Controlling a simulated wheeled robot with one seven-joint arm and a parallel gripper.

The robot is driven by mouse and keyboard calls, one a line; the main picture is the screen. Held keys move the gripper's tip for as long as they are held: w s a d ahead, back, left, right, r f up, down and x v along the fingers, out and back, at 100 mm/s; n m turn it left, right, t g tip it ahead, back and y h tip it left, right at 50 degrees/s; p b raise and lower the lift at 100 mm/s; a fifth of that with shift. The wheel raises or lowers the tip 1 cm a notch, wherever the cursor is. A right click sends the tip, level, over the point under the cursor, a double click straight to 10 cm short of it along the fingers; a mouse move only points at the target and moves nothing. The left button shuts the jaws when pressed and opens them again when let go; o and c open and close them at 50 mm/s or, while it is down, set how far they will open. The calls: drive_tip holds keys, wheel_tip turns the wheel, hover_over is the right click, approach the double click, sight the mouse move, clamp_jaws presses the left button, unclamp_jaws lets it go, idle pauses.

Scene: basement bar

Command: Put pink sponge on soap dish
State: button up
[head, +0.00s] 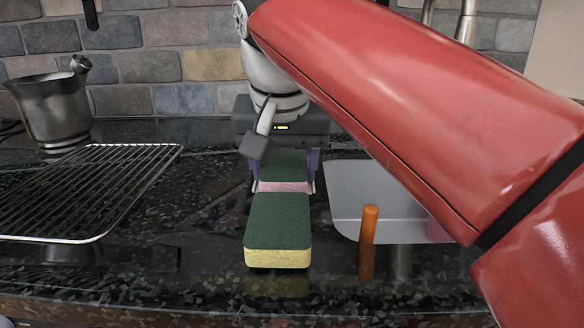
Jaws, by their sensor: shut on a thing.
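The pink sponge (284,187) has a dark green top and a pink lower layer. It is between the fingers of my gripper (285,172), which is shut on it from the left and right sides. Whether the sponge touches the counter is hard to tell. A second sponge (278,222), green on top and yellow below, lies just in front of it on the counter. I cannot pick out the soap dish for certain. A pink thing (437,231) shows at the right, mostly hidden behind my red arm.
A pale grey tray-like basin (345,190) lies to the right, partly behind my arm. An orange cylinder (368,243) stands upright at its front. A wire rack (85,190) and a metal pot (50,108) are at the left. Dark counter is clear between rack and sponges.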

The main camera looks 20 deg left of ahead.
drive_tip(key=shift+f, duration=0.1)
drive_tip(key=o, duration=0.9)
drive_tip(key=shift+p+v, duration=0.95)
drive_tip(key=shift+v, duration=5.2)
drive_tip(key=shift+w+a, duration=0.1)
